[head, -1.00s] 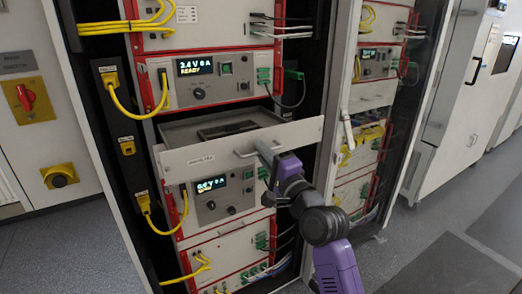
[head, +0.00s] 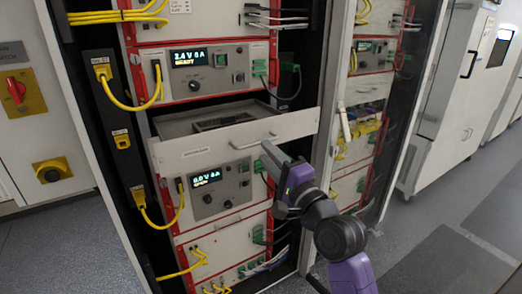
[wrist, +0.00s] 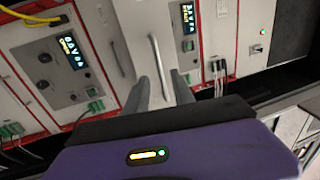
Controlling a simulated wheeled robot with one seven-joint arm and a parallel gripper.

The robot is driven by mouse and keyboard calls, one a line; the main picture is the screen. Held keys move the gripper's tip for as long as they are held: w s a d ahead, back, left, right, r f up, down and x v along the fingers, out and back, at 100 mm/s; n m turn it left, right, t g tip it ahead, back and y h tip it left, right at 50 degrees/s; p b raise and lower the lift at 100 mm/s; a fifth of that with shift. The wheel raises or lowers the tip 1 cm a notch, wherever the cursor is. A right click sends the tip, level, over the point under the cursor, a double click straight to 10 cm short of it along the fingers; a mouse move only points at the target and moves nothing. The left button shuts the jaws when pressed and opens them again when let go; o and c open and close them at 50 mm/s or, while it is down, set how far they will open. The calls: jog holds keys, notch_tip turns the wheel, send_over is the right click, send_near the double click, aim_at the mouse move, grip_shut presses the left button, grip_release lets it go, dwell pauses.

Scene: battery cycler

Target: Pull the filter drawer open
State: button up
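The filter drawer (head: 215,150) stands pulled out of the rack, its pale front forward of the units and its open top showing a dark filter inside. Its bar handle (head: 254,141) is fully in sight, and it also shows in the wrist view (wrist: 158,58). My gripper (head: 268,152) is just below and right of the handle in the head view, clear of it. In the wrist view my two fingers (wrist: 160,92) are spread apart with nothing between them, and the handle lies beyond their tips.
Cycler units with lit displays sit above (head: 200,70) and below (head: 222,187) the drawer. Yellow cables (head: 130,100) hang at the left. An open rack door (head: 330,110) stands right of the drawer. Grey floor (head: 400,230) is free at the right.

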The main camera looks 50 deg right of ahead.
jog(key=v, duration=0.2)
jog(key=shift+s+a, duration=0.1)
jog(key=shift+s, duration=0.15)
dwell(0.5)
jog(key=s+a+f+n+g+y, duration=0.1)
jog(key=s+a+f+n+y, duration=0.1)
jog(key=s+a+f+n, duration=0.4)
jog(key=s+a+f+n+g+y, duration=0.1)
jog(key=s+a+f+n, duration=0.6)
jog(key=s, duration=0.8)
jog(key=s+a+f+n+g+y, duration=0.2)
jog(key=s+a+f+n, duration=0.5)
jog(key=s+a, duration=0.3)
jog(key=shift+s+n+g+y, duration=0.3)
jog(key=shift+s+n, duration=0.2)
jog(key=shift+n, duration=0.1)
